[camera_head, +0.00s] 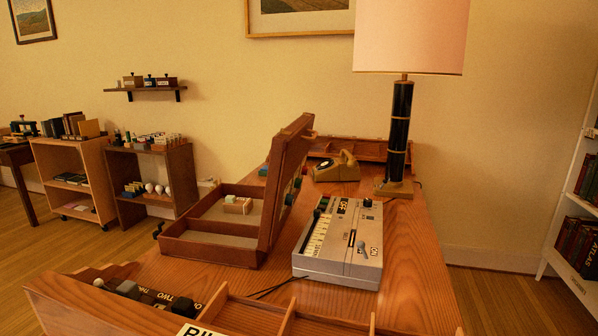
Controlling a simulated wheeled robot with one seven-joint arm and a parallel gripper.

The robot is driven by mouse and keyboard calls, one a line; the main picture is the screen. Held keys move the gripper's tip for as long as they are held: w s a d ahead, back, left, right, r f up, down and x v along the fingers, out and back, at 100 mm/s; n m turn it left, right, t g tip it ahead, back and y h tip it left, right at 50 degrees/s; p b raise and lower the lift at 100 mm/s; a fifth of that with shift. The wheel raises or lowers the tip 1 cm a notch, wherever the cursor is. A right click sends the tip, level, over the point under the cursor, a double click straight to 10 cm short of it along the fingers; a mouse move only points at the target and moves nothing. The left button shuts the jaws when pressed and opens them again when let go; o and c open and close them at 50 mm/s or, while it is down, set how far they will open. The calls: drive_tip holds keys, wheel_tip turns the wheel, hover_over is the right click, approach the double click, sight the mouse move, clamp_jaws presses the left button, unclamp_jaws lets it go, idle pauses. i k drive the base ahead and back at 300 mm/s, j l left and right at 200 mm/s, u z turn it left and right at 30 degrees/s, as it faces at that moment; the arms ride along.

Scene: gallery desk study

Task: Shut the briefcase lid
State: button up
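The wooden briefcase stands open on the desk (410,265). Its shallow base (205,252) lies flat, with compartments facing up and a small pale block (237,205) inside. Its lid (278,195) stands up from the right side of the base, nearly upright and leaning a little to the right. Small parts on the lid's right face show only partly. A dark knob or handle (158,229) shows at the base's left side. My gripper is not in this view.
A grey switch box (340,248) sits close to the right of the lid. Behind are a yellow telephone (337,168) and a tall lamp (402,130). A wooden tray of labelled items (110,310) crosses the front. Bare desk lies at the right.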

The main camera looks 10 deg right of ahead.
sight(289, 150)
drive_tip(key=i+l+z, duration=0.1)
drive_tip(key=z, duration=0.4)
drive_tip(key=i+l+z, duration=0.1)
drive_tip(key=l+z, duration=0.15)
drive_tip(key=z, duration=0.25)
drive_tip(key=i+l+z, duration=0.15)
drive_tip(key=z, duration=0.35)
drive_tip(key=i+u, duration=0.15)
drive_tip(key=i, duration=0.85)
drive_tip(key=i+l+u, duration=0.15)
drive_tip(key=i, duration=0.85)
